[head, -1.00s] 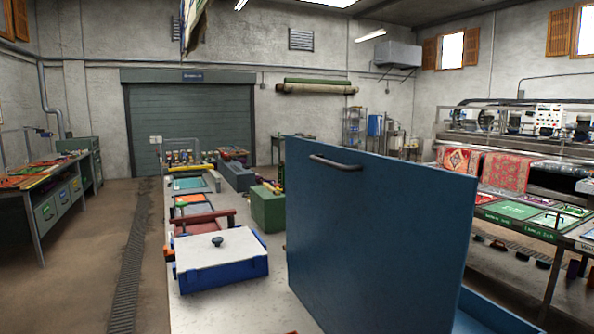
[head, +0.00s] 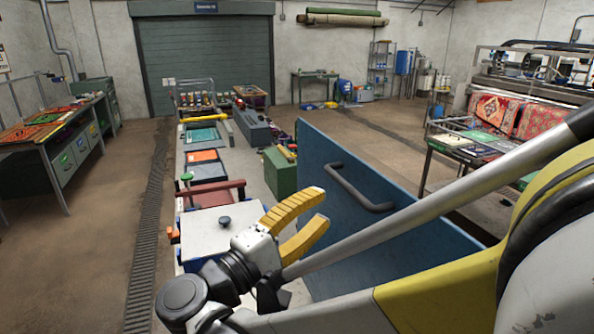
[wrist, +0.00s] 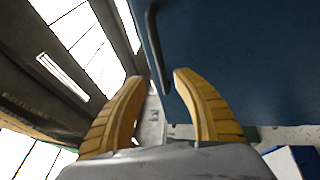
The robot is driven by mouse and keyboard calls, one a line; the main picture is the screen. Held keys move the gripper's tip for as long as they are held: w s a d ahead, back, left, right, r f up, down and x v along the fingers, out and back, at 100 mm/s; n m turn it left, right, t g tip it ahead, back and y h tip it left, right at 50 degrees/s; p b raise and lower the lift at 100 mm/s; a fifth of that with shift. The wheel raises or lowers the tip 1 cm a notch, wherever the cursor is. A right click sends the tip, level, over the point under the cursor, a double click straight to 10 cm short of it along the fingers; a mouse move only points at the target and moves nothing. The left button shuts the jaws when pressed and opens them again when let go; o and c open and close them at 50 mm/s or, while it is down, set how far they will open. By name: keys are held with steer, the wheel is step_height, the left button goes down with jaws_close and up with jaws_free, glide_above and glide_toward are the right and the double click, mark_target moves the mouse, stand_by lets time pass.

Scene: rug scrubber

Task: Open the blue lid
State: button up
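The blue lid (head: 325,150) is a large flat panel standing raised on edge at the middle right of the head view. A dark bar handle (head: 352,188) is fixed on its near face, close to the upper edge. My gripper (head: 325,204) is open, with two yellow fingers in front of the lid and left of the handle. In the wrist view the lid (wrist: 235,60) fills the upper right, and the handle (wrist: 155,45) lies just beyond the open, empty fingertips (wrist: 158,76). My arm hides the lid's lower right part.
A white-topped blue box (head: 205,232) with a dark knob stands left of the lid on the long bench. Open floor (head: 90,240) lies to the left. A machine with red rugs (head: 495,112) is at right.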

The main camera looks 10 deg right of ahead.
mark_target(348, 183)
steer(key=x, duration=0.9)
steer(key=shift+a, duration=0.1)
steer(key=shift+f, duration=0.1)
jaws_close()
